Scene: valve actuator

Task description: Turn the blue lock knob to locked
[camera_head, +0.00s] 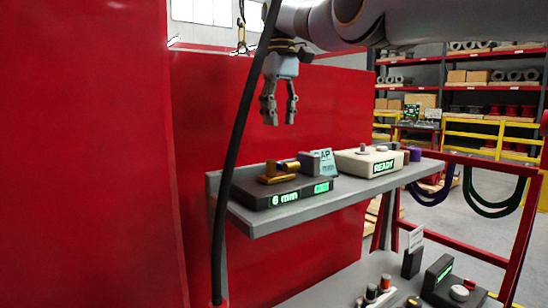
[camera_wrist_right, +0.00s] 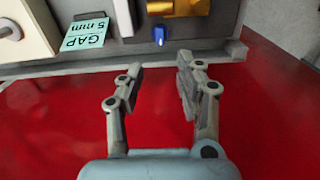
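The small blue lock knob (camera_wrist_right: 159,35) shows in the right wrist view, on the near edge of a dark unit beside a gold part (camera_wrist_right: 180,7). I do not make the knob out in the head view. There, a dark box (camera_head: 280,192) with green readouts, one "6 mm", bears a brass fitting (camera_head: 279,172) on a grey shelf. My right gripper (camera_head: 279,108) is open and empty, hanging above the shelf with fingers down. In the wrist view its spread fingertips (camera_wrist_right: 159,80) are apart from the knob, which appears beyond the space between them. My left gripper is not in view.
A "GAP 5 mm" card (camera_wrist_right: 86,33) stands beside the unit. A beige box (camera_head: 368,162) reading "READY" is farther right on the shelf (camera_head: 262,224). A red panel (camera_head: 220,120) stands behind. A black cable (camera_head: 237,140) crosses the head view.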

